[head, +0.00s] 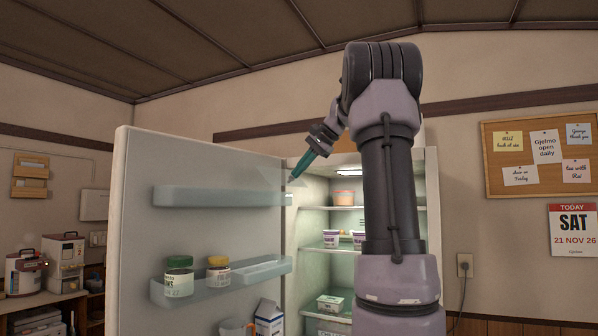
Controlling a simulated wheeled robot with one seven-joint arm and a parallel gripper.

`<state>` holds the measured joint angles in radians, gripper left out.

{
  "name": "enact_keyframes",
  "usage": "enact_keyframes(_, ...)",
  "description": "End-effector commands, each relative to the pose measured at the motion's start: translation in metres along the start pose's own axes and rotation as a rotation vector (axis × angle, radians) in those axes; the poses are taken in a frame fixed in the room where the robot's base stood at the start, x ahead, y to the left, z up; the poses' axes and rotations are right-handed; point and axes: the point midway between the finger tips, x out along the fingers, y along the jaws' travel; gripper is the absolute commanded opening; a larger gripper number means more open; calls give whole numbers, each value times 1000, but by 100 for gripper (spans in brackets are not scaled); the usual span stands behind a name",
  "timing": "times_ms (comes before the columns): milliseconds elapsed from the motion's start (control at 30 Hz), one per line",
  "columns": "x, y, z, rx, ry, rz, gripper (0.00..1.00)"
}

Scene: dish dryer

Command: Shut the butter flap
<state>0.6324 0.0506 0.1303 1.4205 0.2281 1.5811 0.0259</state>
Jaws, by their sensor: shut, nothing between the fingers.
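My gripper (298,173), with teal fingers, is shut and empty. It points down and left beside the upper inner side of the open fridge door (140,230). A pale translucent compartment (205,195) runs across the upper part of the door; it seems to be the butter compartment. A faint see-through panel (277,184) shows above its right end, close below my fingertips, and may be the butter flap. I cannot tell its exact angle, or whether my fingers touch it.
A lower door shelf (225,284) holds two jars, one green-lidded (179,276) and one yellow-lidded (218,272). A carton (268,318) and a jug (234,328) stand below. The lit fridge interior (318,285) holds tubs. My arm hides its right side.

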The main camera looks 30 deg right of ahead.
Motion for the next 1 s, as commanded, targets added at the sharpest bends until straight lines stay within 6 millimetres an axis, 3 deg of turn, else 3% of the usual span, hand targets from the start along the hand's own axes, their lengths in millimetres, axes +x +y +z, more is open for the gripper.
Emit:
enact_keyframes(567,4,2,0,-1,-1,-28,0)
enact_keyframes(1000,28,15,-1,-19,-1,-317,0)
